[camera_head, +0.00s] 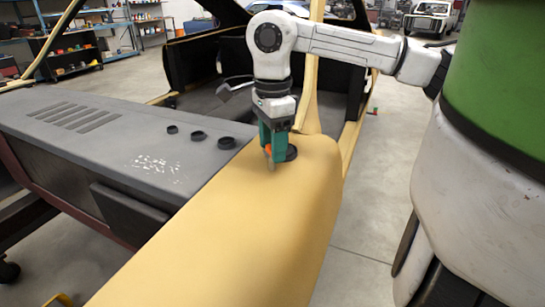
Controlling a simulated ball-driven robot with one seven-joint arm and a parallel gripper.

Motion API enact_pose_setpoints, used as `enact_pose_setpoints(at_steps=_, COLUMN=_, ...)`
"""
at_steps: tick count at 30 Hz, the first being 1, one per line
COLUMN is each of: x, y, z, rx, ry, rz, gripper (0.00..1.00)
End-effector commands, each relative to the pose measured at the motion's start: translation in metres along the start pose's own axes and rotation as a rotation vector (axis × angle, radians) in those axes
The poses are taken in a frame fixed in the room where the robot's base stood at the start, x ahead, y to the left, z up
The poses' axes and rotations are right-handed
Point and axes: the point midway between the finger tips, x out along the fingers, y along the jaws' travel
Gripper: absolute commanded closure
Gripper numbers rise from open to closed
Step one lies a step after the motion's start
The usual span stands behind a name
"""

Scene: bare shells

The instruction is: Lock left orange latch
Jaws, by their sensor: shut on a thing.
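My gripper (270,160) points straight down over the tan panel (240,215) of a car body shell. Its teal fingers are closed at a small orange latch (268,149), of which only a bit shows between and behind them. A dark round base (291,153) sits on the panel just right of the fingers. The fingers hide most of the latch, so I cannot tell its turn or whether it is locked. No other orange latch is clear in this view.
A grey panel (120,140) with slots lies left of the tan one. Several black round caps (197,136) stand on it. The open cabin is behind my arm. Shelves (70,50) line the back left. Clear floor (375,190) lies right of the shell.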

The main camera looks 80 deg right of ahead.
Motion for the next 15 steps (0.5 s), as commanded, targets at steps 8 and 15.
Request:
enact_pose_setpoints(at_steps=8, x=0.0038, y=-0.0007, z=-0.0001, rx=0.262, ry=0.0, rz=-0.003, gripper=0.77)
enact_pose_setpoints(at_steps=15, x=0.003, y=-0.0007, z=-0.0002, rx=0.487, ry=0.0, rz=-0.004, gripper=0.77)
